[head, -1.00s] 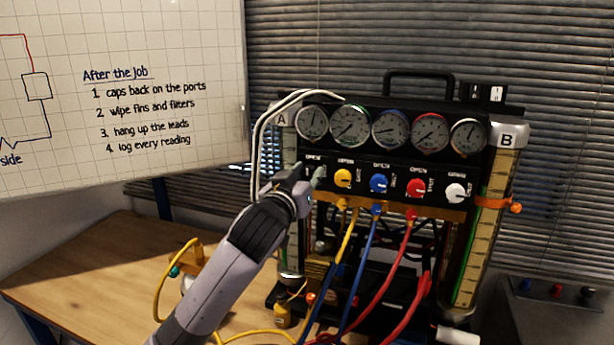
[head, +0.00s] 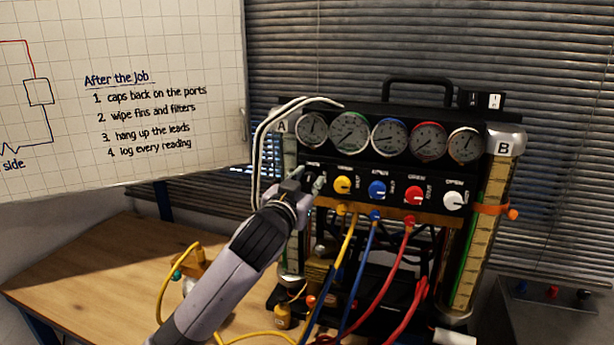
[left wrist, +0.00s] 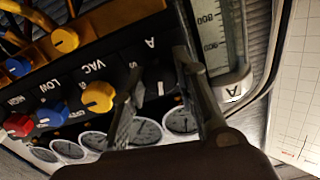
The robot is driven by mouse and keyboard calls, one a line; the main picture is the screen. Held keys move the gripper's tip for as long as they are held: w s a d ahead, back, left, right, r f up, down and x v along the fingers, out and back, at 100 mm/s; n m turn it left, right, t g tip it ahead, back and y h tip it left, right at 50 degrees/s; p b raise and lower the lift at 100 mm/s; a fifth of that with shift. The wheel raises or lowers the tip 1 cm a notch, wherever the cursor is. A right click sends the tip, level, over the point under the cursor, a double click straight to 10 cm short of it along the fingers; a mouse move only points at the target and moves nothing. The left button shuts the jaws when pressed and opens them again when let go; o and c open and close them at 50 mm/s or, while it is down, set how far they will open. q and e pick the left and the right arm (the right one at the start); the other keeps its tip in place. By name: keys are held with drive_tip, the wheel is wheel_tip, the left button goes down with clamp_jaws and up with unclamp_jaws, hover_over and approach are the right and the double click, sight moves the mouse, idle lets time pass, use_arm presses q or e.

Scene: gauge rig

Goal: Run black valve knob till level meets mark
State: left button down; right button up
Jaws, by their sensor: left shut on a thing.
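The black valve knob (left wrist: 159,82) is at the A end of the panel in the left wrist view. My left gripper (left wrist: 160,68) has one finger on each side of it and is shut on it. In the head view my left gripper (head: 309,183) covers most of this knob. Scaled cylinder A (left wrist: 212,32) shows partly in the left wrist view; I cannot make out a liquid level in it. Scaled cylinder B (head: 484,235) stands at the right of the rig with an orange band (head: 490,209) around it. My right gripper is not in view.
Yellow (head: 343,185), blue (head: 377,189), red (head: 413,194) and white (head: 453,201) knobs sit beside the black one. Several gauges (head: 388,137) are above. White hoses (head: 258,150) loop close to my left wrist; coloured hoses hang below. The wooden table (head: 110,265) is mostly clear at left.

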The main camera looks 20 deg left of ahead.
use_arm(q)
drive_tip(key=m+p, duration=0.2)
drive_tip(key=m, duration=0.1)
drive_tip(key=shift+r+m+p, duration=0.15)
drive_tip(key=shift+m+p, duration=0.15)
drive_tip(key=shift+m, duration=0.1)
drive_tip(key=m+p, duration=0.3)
drive_tip(key=m, duration=0.1)
drive_tip(key=shift+m, duration=0.3)
drive_tip(key=m+p, duration=0.2)
drive_tip(key=m, duration=0.1)
drive_tip(key=shift+m+p, duration=0.85)
drive_tip(key=shift+m, duration=0.75)
drive_tip(key=shift+f, duration=0.2)
drive_tip(key=c, duration=1.2)
unclamp_jaws()
drive_tip(key=shift+c, duration=0.2)
